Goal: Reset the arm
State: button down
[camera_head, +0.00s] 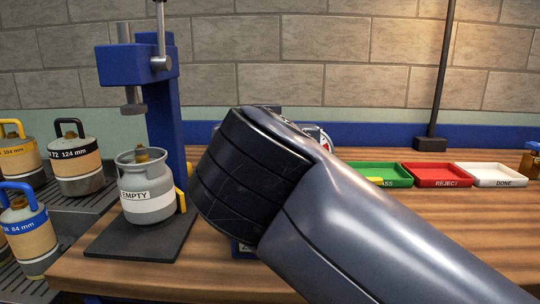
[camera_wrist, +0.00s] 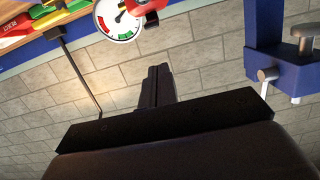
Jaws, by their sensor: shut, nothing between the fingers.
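My arm crosses the middle and lower right of the head view and hides part of the bench. My gripper (camera_wrist: 158,82) shows in the wrist view with its two dark fingers together and nothing between them. It points toward the brick wall. A round dial with red and green marks (camera_wrist: 118,20) is beyond the fingers in the wrist view. In the head view, only a sliver of the dial shows behind my arm.
A grey canister labelled EMPTY (camera_head: 149,197) stands on a dark plate under a blue press (camera_head: 124,66). Several canisters, including a blue-handled one (camera_head: 28,232), stand at left. Green (camera_head: 381,171), red (camera_head: 437,175) and white (camera_head: 493,175) trays lie at right. The bench's front right is clear.

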jog(key=shift+s+f, duration=0.15)
jog(key=shift+s, duration=0.75)
